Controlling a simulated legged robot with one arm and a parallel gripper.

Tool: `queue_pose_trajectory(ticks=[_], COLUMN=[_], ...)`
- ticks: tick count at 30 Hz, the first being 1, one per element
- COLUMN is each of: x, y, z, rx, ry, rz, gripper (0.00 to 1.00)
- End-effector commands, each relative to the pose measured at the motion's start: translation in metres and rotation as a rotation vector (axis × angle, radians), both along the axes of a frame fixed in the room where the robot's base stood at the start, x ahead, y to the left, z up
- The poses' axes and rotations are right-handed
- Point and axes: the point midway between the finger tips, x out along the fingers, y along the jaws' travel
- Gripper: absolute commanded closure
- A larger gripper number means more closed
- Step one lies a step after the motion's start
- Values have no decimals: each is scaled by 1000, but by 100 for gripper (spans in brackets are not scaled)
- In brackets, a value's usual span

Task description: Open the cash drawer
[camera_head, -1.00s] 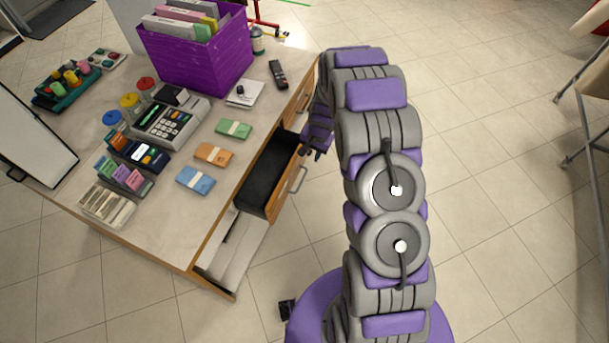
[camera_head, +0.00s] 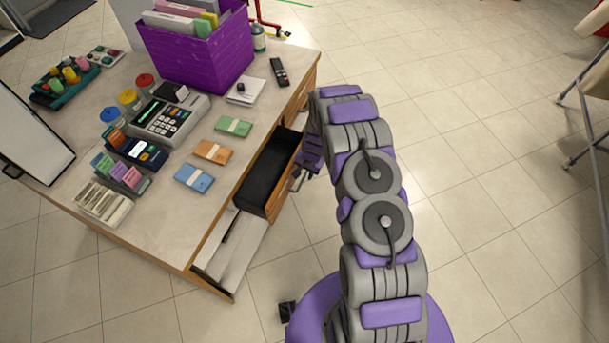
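The desk has a drawer (camera_head: 264,178) with a black inside and wooden front, pulled part way out below the desktop's right edge. It looks empty in what shows. Its metal handle is partly hidden by my gripper. My gripper (camera_head: 297,183) is at the drawer's front, by the handle. Its fingers are small and dark here, and I cannot tell whether they are shut on the handle. A lower drawer (camera_head: 238,247) with a pale inside also stands open at the near corner. A grey cash register (camera_head: 165,122) stands on the desktop.
The desktop (camera_head: 165,225) holds green (camera_head: 233,126), orange (camera_head: 212,152) and blue (camera_head: 194,178) banknote bundles, a purple file box (camera_head: 203,55) and a remote (camera_head: 279,71). A metal-legged rack (camera_head: 585,120) stands at far right. The tiled floor between is clear.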

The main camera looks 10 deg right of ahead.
Motion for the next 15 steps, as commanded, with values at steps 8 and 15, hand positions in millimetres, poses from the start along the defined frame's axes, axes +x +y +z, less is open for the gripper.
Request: queue_pose_trajectory(ticks=[8, 15], x=[1, 2], y=[3, 3], z=[-18, -18], rx=[1, 1], ry=[1, 1], rz=[0, 0], gripper=[63, 63])
